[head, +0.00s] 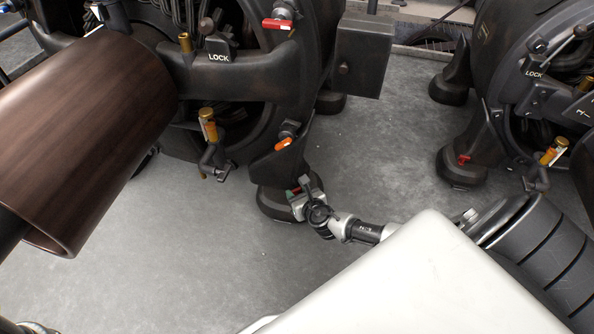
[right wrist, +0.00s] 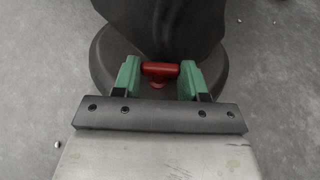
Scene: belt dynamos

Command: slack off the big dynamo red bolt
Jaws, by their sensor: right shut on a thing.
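The big dynamo (head: 235,70) is a dark machine in the left and middle of the head view. Its red bolt (right wrist: 160,70) has a T-shaped head and sits at its foot (head: 268,201). In the head view, the bolt is mostly hidden by my gripper. My right gripper (head: 298,197) is low at this foot. In the right wrist view, its green fingers (right wrist: 158,80) lie on either side of the bolt's red head and are shut on it. My left gripper is not in view.
A large brown drum (head: 80,130) fills the left. An orange handle (head: 283,143) and a yellow-handled crank (head: 208,125) are above the foot. A second dynamo (head: 540,80) stands at right, with a red bolt (head: 463,159) at its foot. Grey floor (head: 390,130) between them is clear.

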